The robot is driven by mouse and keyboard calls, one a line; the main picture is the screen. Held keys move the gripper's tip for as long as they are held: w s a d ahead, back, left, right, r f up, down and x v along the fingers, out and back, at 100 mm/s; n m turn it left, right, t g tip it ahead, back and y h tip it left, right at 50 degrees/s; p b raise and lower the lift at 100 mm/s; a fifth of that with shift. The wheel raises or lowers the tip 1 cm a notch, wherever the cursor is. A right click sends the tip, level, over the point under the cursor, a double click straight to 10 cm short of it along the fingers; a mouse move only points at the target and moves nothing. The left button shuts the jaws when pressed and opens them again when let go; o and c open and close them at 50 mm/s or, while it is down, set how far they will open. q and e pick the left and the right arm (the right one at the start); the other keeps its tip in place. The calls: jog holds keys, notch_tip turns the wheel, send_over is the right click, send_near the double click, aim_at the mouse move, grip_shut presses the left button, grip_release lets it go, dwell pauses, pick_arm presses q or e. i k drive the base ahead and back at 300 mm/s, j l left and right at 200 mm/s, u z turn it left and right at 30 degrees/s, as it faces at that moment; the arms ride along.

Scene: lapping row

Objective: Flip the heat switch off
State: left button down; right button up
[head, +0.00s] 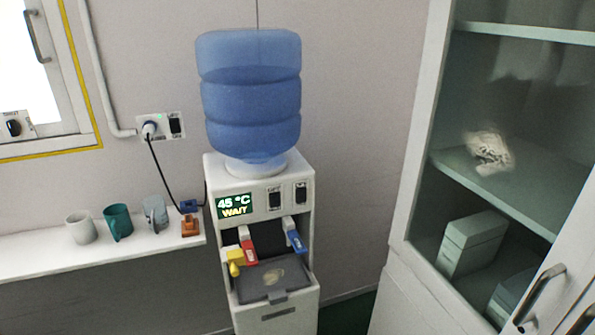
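A white water dispenser (216,180) with a blue bottle (250,95) on top stands against the wall. Its front panel has a green display (234,205) reading "45 °C WAIT". To the right of the display are two dark rocker switches, a left one (274,200) and a right one (301,194). Their labels are too small to read, so I cannot tell which is the heat switch or how either is set. Below are a yellow tap (235,261), a red tap (249,250) and a blue tap (296,240). Neither gripper shows.
A white shelf (100,257) on the left holds several cups and a small orange-brown item (190,226). A wall socket (160,126) has a black plug cable. A glass-fronted cabinet (410,190) stands close on the right. The space before the dispenser looks clear.

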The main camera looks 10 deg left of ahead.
aim_at(274, 198)
jog(key=i+j+z, duration=0.15)
jog(key=i, duration=0.35)
jog(key=i+j+z, duration=0.1)
jog(key=i+j, duration=0.25)
jog(key=i, duration=0.2)
